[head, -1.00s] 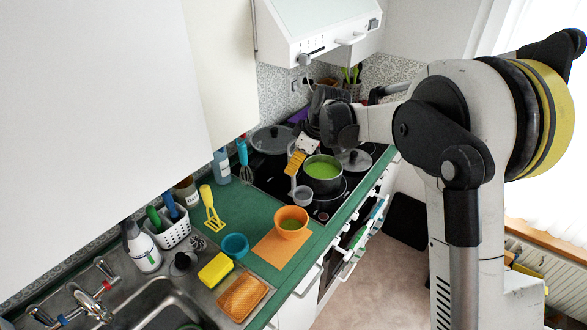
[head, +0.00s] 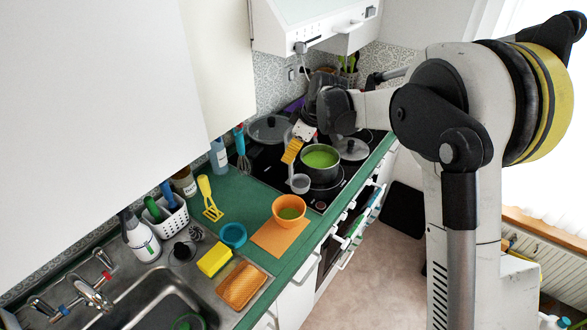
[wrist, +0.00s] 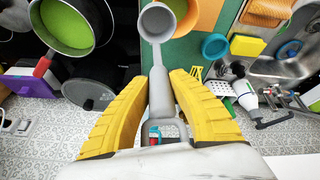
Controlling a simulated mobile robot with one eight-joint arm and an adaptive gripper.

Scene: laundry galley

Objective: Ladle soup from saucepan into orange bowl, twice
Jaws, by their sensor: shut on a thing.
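My gripper (wrist: 158,88) is shut on the handle of a grey ladle (wrist: 160,90), between its yellow fingers. In the head view the gripper (head: 293,150) is left of the saucepan. The ladle's cup (head: 300,184) hangs beside the saucepan's near left side, outside its rim; its inside looks grey, with no green seen in the wrist view. The dark saucepan (head: 320,177) stands on the hob with green soup in it; it also shows in the wrist view (wrist: 92,15). The orange bowl (head: 289,220) sits on the counter with some green soup inside. It is partly cut off in the wrist view (wrist: 208,14).
The bowl stands on an orange mat (head: 272,242). A teal bowl (head: 233,235), yellow sponge (head: 214,260) and yellow spatula (head: 208,200) lie to its left. Pot lids (head: 350,150) flank the saucepan. The range hood (head: 320,30) is above. Green counter between hob and bowl is clear.

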